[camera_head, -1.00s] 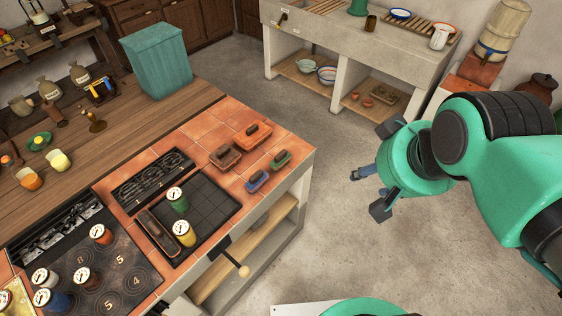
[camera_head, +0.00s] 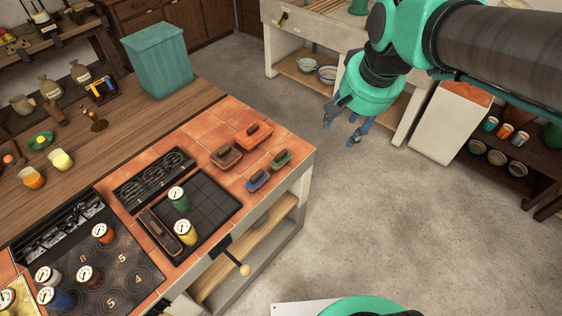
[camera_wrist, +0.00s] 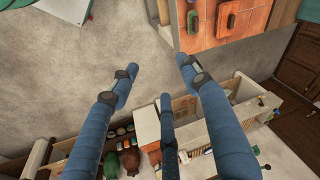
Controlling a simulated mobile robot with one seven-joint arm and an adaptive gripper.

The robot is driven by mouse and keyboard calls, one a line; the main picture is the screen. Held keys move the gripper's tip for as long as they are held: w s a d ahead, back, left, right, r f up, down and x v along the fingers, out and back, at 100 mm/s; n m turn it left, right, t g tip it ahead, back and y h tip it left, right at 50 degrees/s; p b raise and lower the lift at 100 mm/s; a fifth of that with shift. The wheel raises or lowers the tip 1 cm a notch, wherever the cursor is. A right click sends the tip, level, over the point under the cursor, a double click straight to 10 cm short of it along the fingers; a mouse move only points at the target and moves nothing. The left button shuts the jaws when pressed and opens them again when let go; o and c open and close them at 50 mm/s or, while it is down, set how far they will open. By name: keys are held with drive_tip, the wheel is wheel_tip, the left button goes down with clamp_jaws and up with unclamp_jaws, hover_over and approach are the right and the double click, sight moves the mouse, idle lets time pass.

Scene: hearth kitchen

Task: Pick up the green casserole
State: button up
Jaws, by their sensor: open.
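The green casserole (camera_head: 280,160) is a small dish with a dark handle on top. It sits on the terracotta tiles near the right corner of the counter in the head view. It also shows at the top of the wrist view (camera_wrist: 193,22). My gripper (camera_head: 340,132) is open and empty, over the floor to the right of the casserole and apart from it.
A blue dish (camera_head: 258,181), a brown dish (camera_head: 225,157) and an orange dish (camera_head: 253,133) stand close to the casserole. A black grill plate (camera_head: 190,215) with a green and a yellow pot lies to the left. A stone sink unit (camera_head: 310,40) stands behind; open floor is at right.

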drive_tip(key=w+a+f+m+g+p, duration=0.1)
drive_tip(key=w+a+f+m, duration=0.2)
drive_tip(key=w, duration=0.5)
drive_tip(key=w+a+f+g, duration=0.2)
drive_tip(key=w+f, duration=0.4)
drive_tip(key=w, duration=0.2)
drive_tip(key=w+a+f+m, duration=0.1)
drive_tip(key=w+a+f, duration=0.1)
drive_tip(key=f, duration=0.3)
drive_tip(key=w+a+f+m+g, duration=0.1)
drive_tip(key=w+f, duration=0.3)
drive_tip(key=w+a+f+m+p, duration=0.1)
drive_tip(key=w+a+f, duration=0.1)
drive_tip(key=f, duration=0.3)
drive_tip(key=shift+w+a+f+g+y, duration=0.3)
drive_tip(key=shift+w+g, duration=0.1)
drive_tip(key=shift+w, duration=0.25)
drive_tip(key=shift+f, duration=0.1)
drive_tip(key=b, duration=0.2)
hover_over(282, 154)
drive_tip(key=d, duration=0.1)
drive_tip(key=shift+w+f, duration=0.15)
drive_tip(key=shift+f, duration=1.95)
drive_tip(key=shift+w+f, duration=0.15)
drive_tip(key=shift+f, duration=1.9)
drive_tip(key=shift+f, duration=0.1)
